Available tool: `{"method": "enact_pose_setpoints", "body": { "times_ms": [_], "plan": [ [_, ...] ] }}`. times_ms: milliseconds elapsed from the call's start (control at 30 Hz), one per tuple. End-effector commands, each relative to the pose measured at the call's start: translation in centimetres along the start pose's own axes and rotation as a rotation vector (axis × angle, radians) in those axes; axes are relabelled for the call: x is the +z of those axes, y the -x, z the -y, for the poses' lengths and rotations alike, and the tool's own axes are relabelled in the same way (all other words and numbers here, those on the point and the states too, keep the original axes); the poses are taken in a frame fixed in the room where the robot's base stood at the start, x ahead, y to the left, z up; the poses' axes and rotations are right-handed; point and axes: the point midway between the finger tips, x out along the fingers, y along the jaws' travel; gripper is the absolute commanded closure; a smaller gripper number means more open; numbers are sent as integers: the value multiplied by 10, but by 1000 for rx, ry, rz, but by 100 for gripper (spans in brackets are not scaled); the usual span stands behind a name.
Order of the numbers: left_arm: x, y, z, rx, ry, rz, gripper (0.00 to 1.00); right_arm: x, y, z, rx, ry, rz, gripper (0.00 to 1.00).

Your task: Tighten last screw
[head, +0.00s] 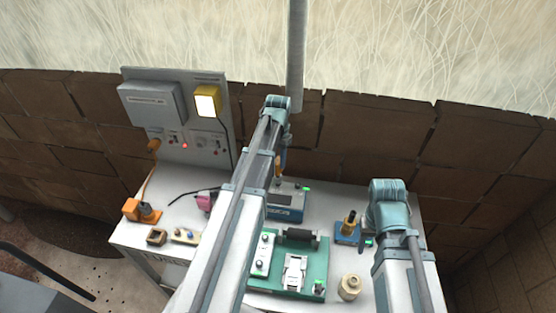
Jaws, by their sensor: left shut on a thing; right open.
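A green board (318,268) lies on the table, carrying a white block with dark screw-like knobs (260,256), a dark cylinder and a white clamp-like part (294,272). I cannot tell which screw is loose. My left arm reaches over the board toward the back of the table; its gripper (282,160) is mostly hidden behind the arm and shut on a slim orange-yellow tool (282,165), held above the blue meter (288,208). My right gripper (370,241) is open at the right, largely hidden by its wrist, near a blue stand (346,235) with a black-and-brass piece.
A grey panel (177,115) with a lit yellow lamp (206,101) stands at the back left. Orange plug parts (137,209), a small brown box (156,237) and a pink item (206,202) are at the left. A cream knob (350,287) sits at the front right.

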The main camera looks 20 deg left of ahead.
Motion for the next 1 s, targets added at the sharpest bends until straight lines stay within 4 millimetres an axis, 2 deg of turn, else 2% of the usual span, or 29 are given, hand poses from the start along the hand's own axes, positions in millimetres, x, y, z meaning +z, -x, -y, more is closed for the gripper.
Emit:
{"method": "enact_pose_setpoints", "body": {
  "times_ms": [1000],
  "plan": [
    [0,0,0,-1,1430,0,100,0,0,0,0,0,0,50]
  ]
}}
